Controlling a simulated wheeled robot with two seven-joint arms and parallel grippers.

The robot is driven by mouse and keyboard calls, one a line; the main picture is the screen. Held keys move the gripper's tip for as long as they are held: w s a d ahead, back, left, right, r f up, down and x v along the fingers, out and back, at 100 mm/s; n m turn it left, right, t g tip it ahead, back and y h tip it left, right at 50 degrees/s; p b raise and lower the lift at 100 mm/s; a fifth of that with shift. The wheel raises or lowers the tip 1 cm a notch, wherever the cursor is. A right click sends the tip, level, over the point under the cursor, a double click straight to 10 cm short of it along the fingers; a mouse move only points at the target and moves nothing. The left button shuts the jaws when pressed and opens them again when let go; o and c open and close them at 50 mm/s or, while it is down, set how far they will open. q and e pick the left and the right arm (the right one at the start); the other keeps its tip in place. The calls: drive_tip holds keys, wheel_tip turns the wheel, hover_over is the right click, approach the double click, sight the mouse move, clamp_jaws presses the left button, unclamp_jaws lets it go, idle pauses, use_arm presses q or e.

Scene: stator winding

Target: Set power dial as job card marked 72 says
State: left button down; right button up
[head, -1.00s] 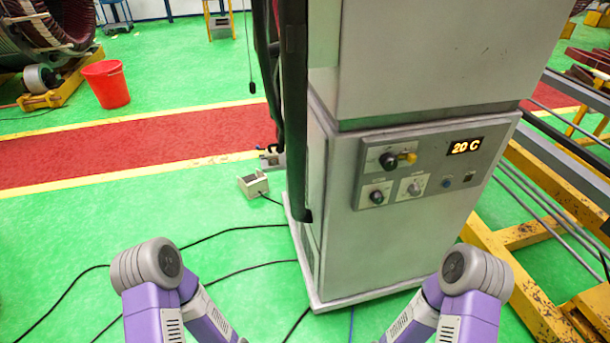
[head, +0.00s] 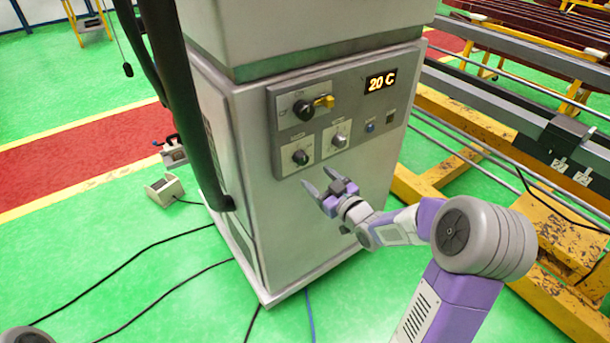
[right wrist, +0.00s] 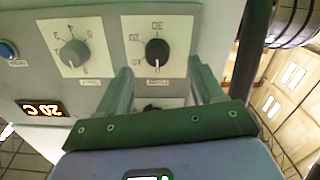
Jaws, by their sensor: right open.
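The control panel (head: 350,158) is on the front of a grey cabinet. It carries a black knob (head: 301,157) at lower left and a grey knob (head: 339,140) beside it. In the right wrist view, upside down, the black knob (right wrist: 157,52) has a numbered scale around it, and the grey knob (right wrist: 75,52) is left of it. I cannot read which is the power dial. My right gripper (head: 320,180) is open and empty, in front of the cabinet just below the knobs. In the right wrist view its fingertips (right wrist: 160,72) flank the black knob's line. No job card shows.
A display (head: 381,82) reads 20 C, with a blue button (head: 370,127) below. A dark hose (head: 190,120) hangs at the cabinet's left. Yellow frames (head: 430,180) stand right; cables cross the floor.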

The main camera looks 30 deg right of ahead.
sight(304, 160)
drive_tip(key=w, duration=0.5)
drive_tip(key=w+r+b, duration=0.1)
drive_tip(key=w, duration=0.1)
drive_tip(key=shift+w+a+r, duration=0.1)
drive_tip(key=shift+w, duration=0.1)
drive_tip(key=c, duration=1.1)
drive_tip(key=shift+o, duration=0.2)
